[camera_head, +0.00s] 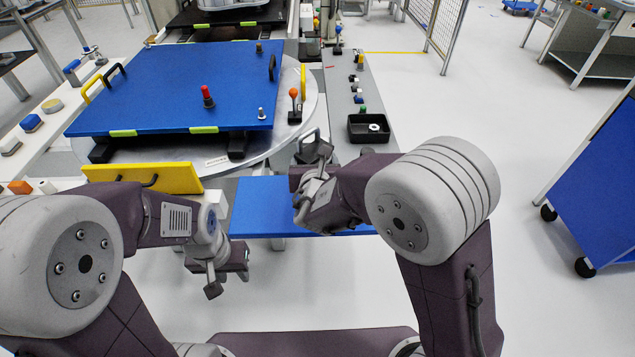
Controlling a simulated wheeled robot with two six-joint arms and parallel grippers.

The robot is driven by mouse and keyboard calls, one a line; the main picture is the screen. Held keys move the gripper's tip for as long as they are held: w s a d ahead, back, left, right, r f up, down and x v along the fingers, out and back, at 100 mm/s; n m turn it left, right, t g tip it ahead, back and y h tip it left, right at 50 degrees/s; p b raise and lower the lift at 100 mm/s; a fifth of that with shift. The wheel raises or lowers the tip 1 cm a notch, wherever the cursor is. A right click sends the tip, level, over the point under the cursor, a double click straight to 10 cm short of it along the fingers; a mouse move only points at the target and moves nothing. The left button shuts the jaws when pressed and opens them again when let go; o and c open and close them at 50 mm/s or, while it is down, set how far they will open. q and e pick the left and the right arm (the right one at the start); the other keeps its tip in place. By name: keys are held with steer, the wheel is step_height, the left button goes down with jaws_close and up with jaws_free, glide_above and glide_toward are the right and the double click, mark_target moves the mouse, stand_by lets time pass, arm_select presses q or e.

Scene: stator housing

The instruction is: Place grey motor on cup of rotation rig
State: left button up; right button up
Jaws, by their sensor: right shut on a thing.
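The rotation rig is a blue plate (165,85) on a round grey turntable (300,125). A red-topped pin (207,97) and a small silver pin (261,113) stand on the plate. I cannot make out its cup for certain. My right gripper (316,155) is at the turntable's near right edge, above the far side of a blue bench. It is shut on a grey part, taken as the grey motor, mostly hidden by the gripper and wrist. My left gripper (228,282) hangs low at the left of the bench, open and empty, its fingers apart.
The blue bench (262,205) lies in front of the rig. A yellow panel with a black handle (145,180) is at the rig's near left. A black tray (368,128) sits on the grey side rail, with several coloured buttons behind it. Floor at right is clear up to a blue cart (600,180).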

steer(key=shift+w+f, duration=0.15)
steer(key=shift+f, duration=0.35)
step_height(320, 180, down, 3)
steer(key=shift+f+b, duration=0.2)
steer(key=shift+b, duration=0.45)
steer(key=shift+f, duration=0.1)
steer(key=o, duration=2.1)
steer(key=shift+s, duration=0.2)
steer(key=shift+c, duration=0.2)
